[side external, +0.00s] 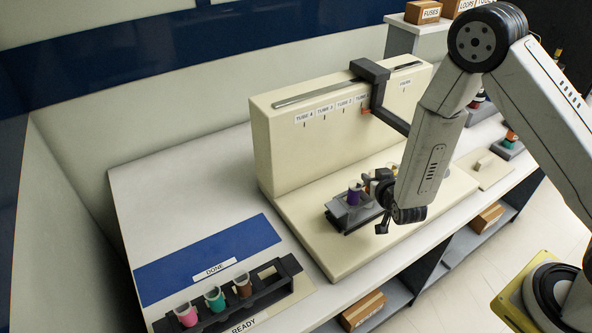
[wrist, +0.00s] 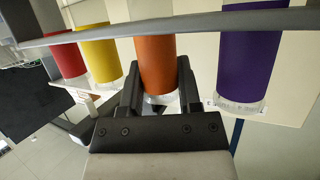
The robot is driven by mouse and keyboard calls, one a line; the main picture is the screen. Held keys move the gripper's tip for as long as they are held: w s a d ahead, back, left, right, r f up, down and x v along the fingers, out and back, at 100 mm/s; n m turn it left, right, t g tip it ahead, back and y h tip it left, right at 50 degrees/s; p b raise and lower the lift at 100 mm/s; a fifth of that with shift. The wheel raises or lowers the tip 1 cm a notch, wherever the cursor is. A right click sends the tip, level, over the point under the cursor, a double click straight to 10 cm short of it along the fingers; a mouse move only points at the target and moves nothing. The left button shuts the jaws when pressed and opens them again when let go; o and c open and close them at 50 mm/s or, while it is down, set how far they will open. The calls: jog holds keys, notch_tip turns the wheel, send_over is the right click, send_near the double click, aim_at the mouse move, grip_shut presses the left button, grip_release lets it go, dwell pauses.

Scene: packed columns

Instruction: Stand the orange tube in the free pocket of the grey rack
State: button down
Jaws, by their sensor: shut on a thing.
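The orange tube (wrist: 156,62) is between the two fingers of my gripper (wrist: 160,95) in the wrist view, in a row with a purple tube (wrist: 248,50), a yellow tube (wrist: 100,58) and a red tube (wrist: 67,60). A grey bar (wrist: 200,22) crosses all of them. I cannot tell whether the orange tube is raised. In the side view, my gripper (side external: 378,186) is beside the purple tube (side external: 354,192) at the grey holder (side external: 345,221), and hides the orange tube. A dark grey rack (side external: 222,317) holds pink, teal and brown tubes; its right-end pocket (side external: 268,272) looks empty.
A cream machine with an upright wall (side external: 330,140) stands behind the holder. Its dark carriage arm (side external: 378,85) reaches out towards my arm. A blue DONE area (side external: 200,262) lies clear behind the dark rack. More tubes stand in a small stand (side external: 509,150) at right.

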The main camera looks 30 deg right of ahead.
jog(key=shift+f, duration=0.15)
jog(key=c, duration=0.6)
grip_release()
jog(key=shift+r, duration=0.2)
jog(key=shift+v, duration=3.75)
jog(key=shift+w, duration=0.1)
